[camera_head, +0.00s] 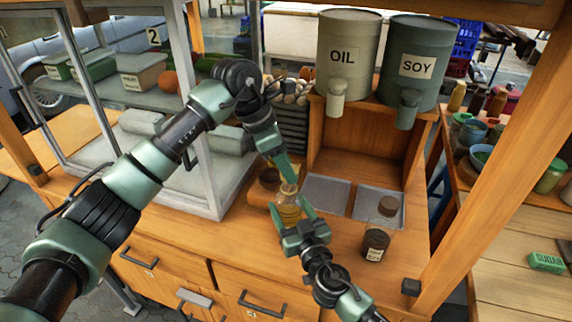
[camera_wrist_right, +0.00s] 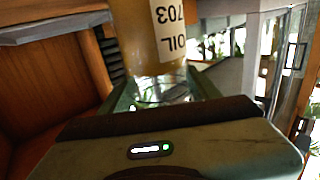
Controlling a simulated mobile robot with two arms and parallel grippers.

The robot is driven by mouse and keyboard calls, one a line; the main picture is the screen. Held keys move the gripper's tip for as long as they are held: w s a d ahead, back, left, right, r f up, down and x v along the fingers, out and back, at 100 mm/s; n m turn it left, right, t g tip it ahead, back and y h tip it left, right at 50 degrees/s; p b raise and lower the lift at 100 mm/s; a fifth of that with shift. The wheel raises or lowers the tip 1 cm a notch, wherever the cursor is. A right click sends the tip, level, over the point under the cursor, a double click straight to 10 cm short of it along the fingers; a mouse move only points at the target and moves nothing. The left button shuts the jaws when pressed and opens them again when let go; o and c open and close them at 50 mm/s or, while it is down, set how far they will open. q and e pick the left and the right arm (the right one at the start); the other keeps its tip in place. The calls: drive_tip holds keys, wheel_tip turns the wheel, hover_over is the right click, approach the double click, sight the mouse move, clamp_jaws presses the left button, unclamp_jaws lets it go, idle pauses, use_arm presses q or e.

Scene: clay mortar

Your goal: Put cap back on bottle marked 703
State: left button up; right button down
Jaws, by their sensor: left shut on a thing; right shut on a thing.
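The bottle (camera_head: 289,210) of amber liquid stands about upright above the counter. In the right wrist view its label reads OIL 703, upside down (camera_wrist_right: 165,35). My right gripper (camera_head: 294,214) is shut on the bottle's body from the front right; its fingers also show around the bottle in the right wrist view (camera_wrist_right: 162,90). My left gripper (camera_head: 287,178) comes down from above and is shut at the bottle's top. The cap between its fingers is mostly hidden, so I cannot tell whether it is seated on the neck.
Two metal trays (camera_head: 325,193) lie behind the bottle; a round brown lid (camera_head: 388,206) is on the right one. A dark labelled jar (camera_head: 375,244) stands at right. Oil (camera_head: 348,60) and soy (camera_head: 414,68) containers stand above. A glass case (camera_head: 205,180) is left.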

use_arm(q)
drive_tip(key=shift+f, duration=0.85)
drive_tip(key=shift+f, duration=0.6)
drive_tip(key=m+g, duration=0.1)
drive_tip(key=m, duration=0.3)
drive_tip(key=shift+w+g, duration=0.2)
drive_tip(key=shift+g, duration=0.2)
drive_tip(key=m+g, duration=0.1)
drive_tip(key=m, duration=0.2)
drive_tip(key=m+g, duration=0.1)
drive_tip(key=m, duration=0.1)
drive_tip(key=shift+w+m+y, duration=0.15)
drive_tip(key=shift+m+y, duration=0.15)
drive_tip(key=shift+m, duration=0.1)
drive_tip(key=o, duration=1.3)
